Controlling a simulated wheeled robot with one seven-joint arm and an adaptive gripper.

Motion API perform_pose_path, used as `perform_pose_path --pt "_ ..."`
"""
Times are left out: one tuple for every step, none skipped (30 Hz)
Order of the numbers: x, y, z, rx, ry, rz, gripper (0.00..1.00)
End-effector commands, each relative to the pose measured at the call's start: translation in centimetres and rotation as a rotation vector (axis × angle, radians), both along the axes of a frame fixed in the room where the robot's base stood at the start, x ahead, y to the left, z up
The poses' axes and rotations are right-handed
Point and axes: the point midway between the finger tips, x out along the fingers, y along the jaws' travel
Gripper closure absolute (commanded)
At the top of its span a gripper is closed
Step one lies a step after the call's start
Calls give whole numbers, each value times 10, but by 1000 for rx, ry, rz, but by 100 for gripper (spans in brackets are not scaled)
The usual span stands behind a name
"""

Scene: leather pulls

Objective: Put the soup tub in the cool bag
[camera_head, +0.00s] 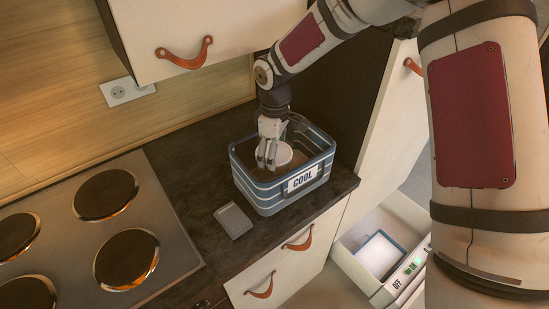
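The cool bag (251,187) is a blue-grey striped open box with a "COOL" label, standing on the dark counter. A white round tub (284,156), which looks like the soup tub, shows within the bag's opening. My gripper (267,160) points down over the bag's opening, with its fingers at the left side of the tub and partly covering it. I cannot tell whether the fingers grip the tub or only stand beside it. The tub's lower part and the bag's floor are hidden.
A hob (165,225) with several round plates lies at the left. A flat grey slab (233,220) lies on the counter by the bag. A white cabinet (205,40) with a leather pull hangs above. An open drawer (352,262) stands out below right.

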Motion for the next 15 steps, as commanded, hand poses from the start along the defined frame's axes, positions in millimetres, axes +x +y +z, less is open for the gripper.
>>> perform_pose_path --pt "-1 1 -7 1 3 0 68" --pt "-1 1 -11 1 2 0 68" --pt "-1 1 -15 1 2 1 68" --pt "-1 1 -17 1 1 1 68" --pt "-1 1 -19 1 0 1 68" --pt "0 1 -19 1 -2 0 68" --pt "0 1 -19 1 -2 0 68" --pt "0 1 -19 1 -3 0 68" --pt "0 1 -19 1 -3 0 68" --pt "0 1 -19 1 -2 0 68" --pt "0 1 -19 1 -2 0 68" --pt "0 1 -19 1 -2 0 68" --pt "0 1 -20 1 -2 0 68" --pt "1 1 -21 1 -2 0 68" --pt "1 1 -22 1 -1 0 68"
